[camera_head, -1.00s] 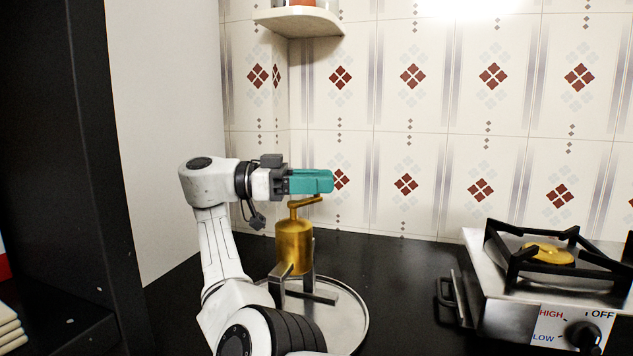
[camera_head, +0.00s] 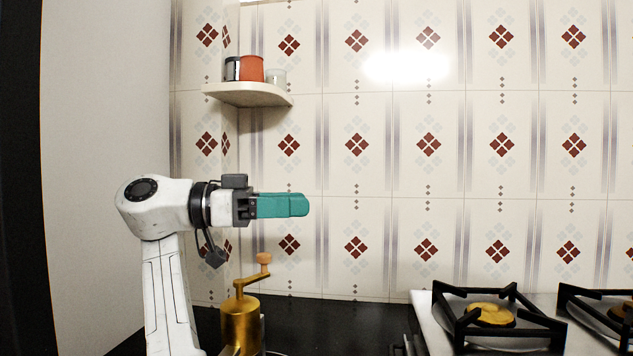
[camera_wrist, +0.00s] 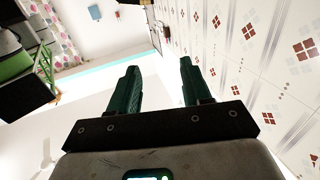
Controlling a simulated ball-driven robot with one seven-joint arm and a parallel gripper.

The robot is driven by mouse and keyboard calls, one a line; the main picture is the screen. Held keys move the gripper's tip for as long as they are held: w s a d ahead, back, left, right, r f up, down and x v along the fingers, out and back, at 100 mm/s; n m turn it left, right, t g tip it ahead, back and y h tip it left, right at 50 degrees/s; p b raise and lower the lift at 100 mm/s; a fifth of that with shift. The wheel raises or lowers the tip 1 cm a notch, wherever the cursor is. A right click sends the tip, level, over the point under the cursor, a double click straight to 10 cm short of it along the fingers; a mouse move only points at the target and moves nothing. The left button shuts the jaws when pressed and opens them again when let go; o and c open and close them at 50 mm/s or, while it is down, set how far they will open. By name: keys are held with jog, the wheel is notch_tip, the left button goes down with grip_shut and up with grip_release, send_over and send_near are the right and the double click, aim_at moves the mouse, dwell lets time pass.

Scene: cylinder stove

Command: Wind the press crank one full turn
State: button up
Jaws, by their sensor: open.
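The press is a brass cylinder (camera_head: 241,324) at the bottom of the head view, its lower part cut off by the picture edge. Its crank arm (camera_head: 252,280) rises from the top to the right and ends in an upright wooden knob (camera_head: 264,258). My gripper (camera_head: 306,205) has teal fingers and points right, above the crank and apart from it. In the wrist view my gripper (camera_wrist: 158,82) shows two separated fingers with nothing between them.
A stove with black grates (camera_head: 490,322) stands at the right on the dark counter (camera_head: 345,325). A corner shelf (camera_head: 248,95) with several jars is on the tiled wall above. The counter between press and stove looks clear.

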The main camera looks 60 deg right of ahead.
jog(key=s+a+r, duration=0.2)
jog(key=s+r, duration=0.1)
jog(key=s, duration=0.3)
jog(key=shift+s+p, duration=0.15)
jog(key=shift+p, duration=0.25)
jog(key=shift+o, duration=0.2)
